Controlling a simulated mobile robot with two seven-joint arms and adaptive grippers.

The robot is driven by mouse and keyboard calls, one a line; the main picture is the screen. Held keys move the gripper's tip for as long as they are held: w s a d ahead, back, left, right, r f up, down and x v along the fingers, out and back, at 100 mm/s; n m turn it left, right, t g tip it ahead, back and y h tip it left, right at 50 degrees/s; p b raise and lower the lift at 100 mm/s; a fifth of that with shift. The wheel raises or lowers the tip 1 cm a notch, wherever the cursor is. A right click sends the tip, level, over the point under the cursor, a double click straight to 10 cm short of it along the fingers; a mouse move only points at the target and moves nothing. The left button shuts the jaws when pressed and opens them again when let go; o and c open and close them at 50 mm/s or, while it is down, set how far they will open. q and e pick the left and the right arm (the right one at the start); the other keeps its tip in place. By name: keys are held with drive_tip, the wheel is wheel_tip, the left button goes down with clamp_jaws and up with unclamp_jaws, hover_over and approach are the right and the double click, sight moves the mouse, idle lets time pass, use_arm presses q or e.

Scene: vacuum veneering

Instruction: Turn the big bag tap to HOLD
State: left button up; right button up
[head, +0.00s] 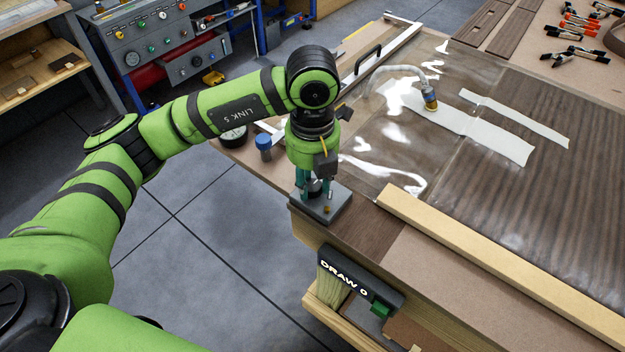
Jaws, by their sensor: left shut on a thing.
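My left gripper (316,187) points down at the near left corner of the table. It is shut on the big bag tap, whose grey base plate (322,208) shows under the fingers. The tap's handle is mostly hidden by the fingers, so I cannot read its setting. The big clear vacuum bag (400,140) lies on the table to the right, with a hose (395,72) running to a blue and brass fitting (430,100) on it. My right gripper is not in view.
A blue-capped piece (264,143) and a round gauge (233,136) are left of my gripper. A wooden bar (490,265) lies along the near edge. Several clamps (575,50) lie at the back right.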

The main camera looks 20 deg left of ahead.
sight(312, 185)
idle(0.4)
use_arm(q)
drive_tip(key=o, duration=1.1)
drive_tip(key=shift+o, duration=0.2)
wheel_tip(312, 185, up, 12)
